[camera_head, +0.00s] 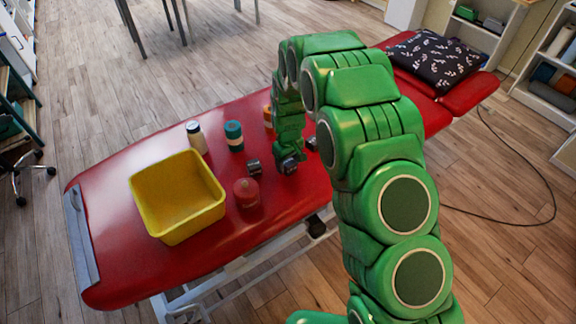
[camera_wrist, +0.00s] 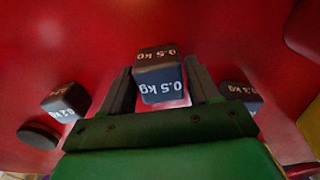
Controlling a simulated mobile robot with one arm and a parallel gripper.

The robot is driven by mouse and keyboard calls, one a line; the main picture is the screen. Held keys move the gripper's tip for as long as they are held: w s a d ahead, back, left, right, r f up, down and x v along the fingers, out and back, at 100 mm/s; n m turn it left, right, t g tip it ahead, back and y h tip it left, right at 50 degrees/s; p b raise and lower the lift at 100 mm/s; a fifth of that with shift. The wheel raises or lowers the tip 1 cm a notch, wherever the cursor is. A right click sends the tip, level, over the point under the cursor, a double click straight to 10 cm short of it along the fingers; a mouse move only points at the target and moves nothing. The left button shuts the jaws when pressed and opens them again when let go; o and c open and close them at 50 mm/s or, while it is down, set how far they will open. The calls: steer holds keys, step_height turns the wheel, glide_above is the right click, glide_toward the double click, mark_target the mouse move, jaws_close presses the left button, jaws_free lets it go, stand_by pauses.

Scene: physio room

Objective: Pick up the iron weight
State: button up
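A dark iron weight (camera_wrist: 158,82) marked 0.5 kg lies on the red padded table, between the two fingers of my gripper (camera_wrist: 160,85) in the wrist view. The fingers stand apart, one on each side of it, with narrow gaps. In the head view my gripper (camera_head: 289,164) is low over the table and hides most of that weight. A smaller dark weight (camera_wrist: 66,102) lies to the left in the wrist view. Another (camera_wrist: 240,95), partly hidden by the right finger, lies to the right. One small weight (camera_head: 254,167) shows left of my gripper in the head view.
The red treatment table (camera_head: 120,215) holds a yellow bin (camera_head: 177,230), a white bottle (camera_head: 196,138), a teal jar (camera_head: 234,136) and a red container (camera_head: 246,193). A dark round object (camera_wrist: 39,135) is at the wrist view's left. A patterned cushion (camera_head: 435,60) lies at the far end.

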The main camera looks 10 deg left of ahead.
steer(key=c, duration=1.1)
steer(key=shift+o, duration=0.2)
steer(key=shift+r, duration=0.1)
steer(key=shift+r, duration=0.65)
steer(key=s+d+r, duration=0.2)
steer(key=s+r, duration=0.3)
steer(key=s, duration=0.1)
steer(key=s+d+r, duration=0.3)
steer(key=s+r, duration=0.3)
steer(key=shift+s+d+r, duration=0.3)
steer(key=shift+s+d, duration=0.05)
